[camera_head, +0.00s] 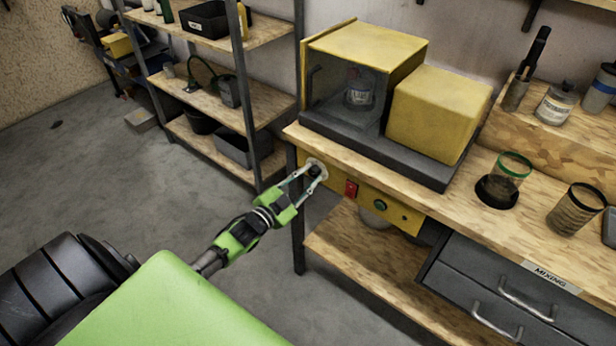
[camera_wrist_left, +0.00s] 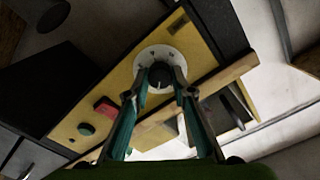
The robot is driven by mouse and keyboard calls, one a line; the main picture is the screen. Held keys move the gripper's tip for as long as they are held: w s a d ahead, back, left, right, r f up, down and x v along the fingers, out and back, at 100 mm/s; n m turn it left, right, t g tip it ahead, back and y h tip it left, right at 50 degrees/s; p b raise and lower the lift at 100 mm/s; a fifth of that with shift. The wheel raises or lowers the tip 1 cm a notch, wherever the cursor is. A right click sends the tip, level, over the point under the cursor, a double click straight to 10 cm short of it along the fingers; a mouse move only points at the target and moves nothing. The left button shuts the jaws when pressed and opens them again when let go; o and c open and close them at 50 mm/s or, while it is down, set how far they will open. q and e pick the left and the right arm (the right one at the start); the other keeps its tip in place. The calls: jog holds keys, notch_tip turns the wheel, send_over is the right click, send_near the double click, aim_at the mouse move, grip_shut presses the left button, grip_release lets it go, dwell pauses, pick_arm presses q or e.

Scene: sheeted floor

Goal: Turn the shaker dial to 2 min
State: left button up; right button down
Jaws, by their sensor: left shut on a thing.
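The shaker (camera_head: 375,75) is a yellow and dark grey machine on the wooden bench, with a jar (camera_head: 359,88) behind its clear front. Its yellow control panel (camera_head: 395,208) is below the bench edge. The dial (camera_head: 313,170) is a black knob on a white round plate at the panel's left end. My left gripper (camera_head: 309,176) is shut on the dial knob. In the left wrist view the knob (camera_wrist_left: 159,75) sits between the fingertips, and the plate's markings are too small to read. My right gripper is not in view.
The panel also has a red switch (camera_head: 351,188) and a green button (camera_head: 380,205). A green-rimmed cup (camera_head: 513,168) and a dark-rimmed cup (camera_head: 577,209) stand on the bench at right. Drawers (camera_head: 500,290) marked MIXING are below. A shelf rack (camera_head: 215,95) stands behind left.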

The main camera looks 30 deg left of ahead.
pick_arm(q)
jog(key=m, duration=0.4)
jog(key=shift+m+b, duration=0.3)
jog(key=shift+m, duration=0.1)
jog(key=m+b, duration=0.1)
jog(key=m, duration=0.4)
jog(key=shift+m+b, duration=0.3)
jog(key=o, duration=1.1)
jog(key=shift+o, duration=0.2)
jog(key=shift+s, duration=0.1)
jog(key=s, duration=1.2)
jog(key=shift+a, duration=0.45)
jog(key=shift+w, duration=0.1)
